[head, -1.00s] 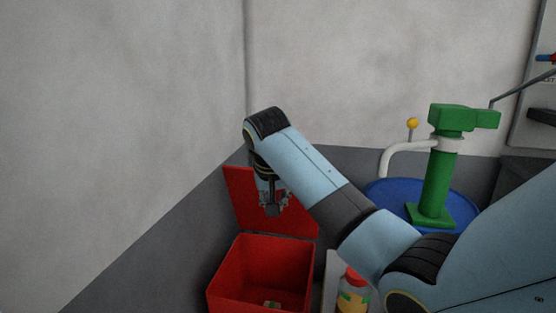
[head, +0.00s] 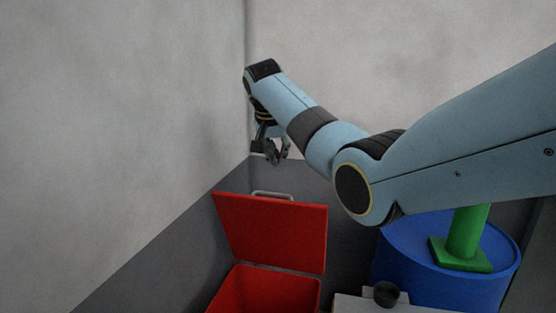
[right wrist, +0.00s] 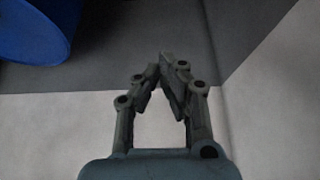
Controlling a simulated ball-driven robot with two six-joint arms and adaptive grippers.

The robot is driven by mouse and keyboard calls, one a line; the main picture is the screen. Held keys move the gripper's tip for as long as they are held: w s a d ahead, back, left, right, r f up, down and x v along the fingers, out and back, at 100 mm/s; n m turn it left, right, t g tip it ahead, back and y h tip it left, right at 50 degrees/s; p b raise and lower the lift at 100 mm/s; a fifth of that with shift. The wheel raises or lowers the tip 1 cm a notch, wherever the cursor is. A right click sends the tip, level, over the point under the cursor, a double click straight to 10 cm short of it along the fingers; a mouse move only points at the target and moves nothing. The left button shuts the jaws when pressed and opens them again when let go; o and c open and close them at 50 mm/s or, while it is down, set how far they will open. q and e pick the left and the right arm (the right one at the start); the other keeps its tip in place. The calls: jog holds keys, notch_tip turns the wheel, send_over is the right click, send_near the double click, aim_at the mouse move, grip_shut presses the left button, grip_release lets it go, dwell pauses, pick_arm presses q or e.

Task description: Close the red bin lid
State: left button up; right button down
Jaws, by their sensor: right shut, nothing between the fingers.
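The red bin (head: 262,290) stands near the wall corner at the bottom of the head view. Its red lid (head: 272,230) stands up, open, at the back of the bin. A grey handle (head: 273,195) shows at the lid's top edge. My right gripper (head: 277,158) is above the lid's top edge, apart from it in the picture, near the wall corner. Its fingers (right wrist: 164,72) come together at the tips in the right wrist view, with nothing between them. The bin and lid do not show in that view. My left gripper is not in view.
A blue drum (head: 440,275) with a green post (head: 466,232) on it stands right of the bin; a blue drum (right wrist: 38,28) also shows in the right wrist view. A pale surface (head: 350,302) lies between them. Grey walls (head: 120,130) close in behind and left.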

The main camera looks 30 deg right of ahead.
aim_at(274, 195)
notch_tip(274, 195, down, 7)
jog(key=b, duration=0.1)
jog(key=shift+s+a+f, duration=0.15)
dwell(0.4)
jog(key=s+a+p, duration=0.1)
jog(key=p, duration=0.1)
jog(key=s+a+h+p, duration=0.1)
jog(key=a, duration=0.1)
jog(key=shift+s+t+p, duration=0.2)
jog(key=shift+t+p, duration=0.15)
jog(key=shift+t, duration=0.05)
jog(key=shift+s+a+f, duration=0.15)
jog(key=shift+f, duration=0.15)
